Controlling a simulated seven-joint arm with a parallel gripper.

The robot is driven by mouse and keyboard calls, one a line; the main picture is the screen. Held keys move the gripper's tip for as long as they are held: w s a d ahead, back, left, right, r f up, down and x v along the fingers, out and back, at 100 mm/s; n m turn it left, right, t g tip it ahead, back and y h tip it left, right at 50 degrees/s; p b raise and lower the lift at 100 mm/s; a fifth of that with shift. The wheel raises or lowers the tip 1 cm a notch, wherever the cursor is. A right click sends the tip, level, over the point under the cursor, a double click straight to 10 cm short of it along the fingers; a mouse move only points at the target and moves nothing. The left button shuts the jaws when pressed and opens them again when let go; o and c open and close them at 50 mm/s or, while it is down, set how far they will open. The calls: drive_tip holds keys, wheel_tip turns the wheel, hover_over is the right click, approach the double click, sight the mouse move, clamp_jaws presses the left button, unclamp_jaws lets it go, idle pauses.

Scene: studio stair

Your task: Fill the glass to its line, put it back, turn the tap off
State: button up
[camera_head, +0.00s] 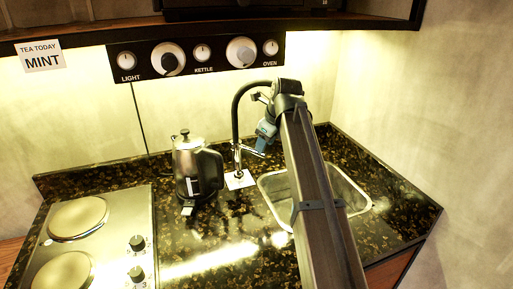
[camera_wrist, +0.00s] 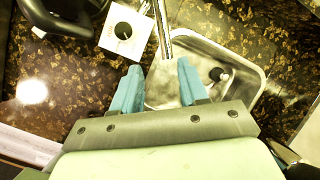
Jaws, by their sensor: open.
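In the wrist view the fingers (camera_wrist: 160,66) stand apart, with the chrome end of the tap (camera_wrist: 163,30) showing just ahead of the gap. I cannot make out the glass or any running water.
The steel sink (camera_head: 361,205) is set in the dark speckled counter, partly behind my arm; its dark drain (camera_wrist: 218,74) shows. A kettle (camera_head: 187,168) stands left of the tap. The hob (camera_head: 105,235) is farther left. The front counter is clear.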

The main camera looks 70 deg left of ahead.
sight(249, 149)
drive_tip(key=a, duration=0.3)
drive_tip(key=shift+s+a, duration=0.25)
drive_tip(key=shift+s, duration=0.1)
drive_tip(key=x, duration=0.3)
drive_tip(key=shift+d+f, duration=0.15)
drive_tip(key=shift+f, duration=0.15)
drive_tip(key=shift+s+a+f, duration=0.1)
drive_tip(key=shift+a+f, duration=0.2)
drive_tip(key=shift+f, duration=0.35)
drive_tip(key=shift+c, duration=0.4)
clamp_jaws()
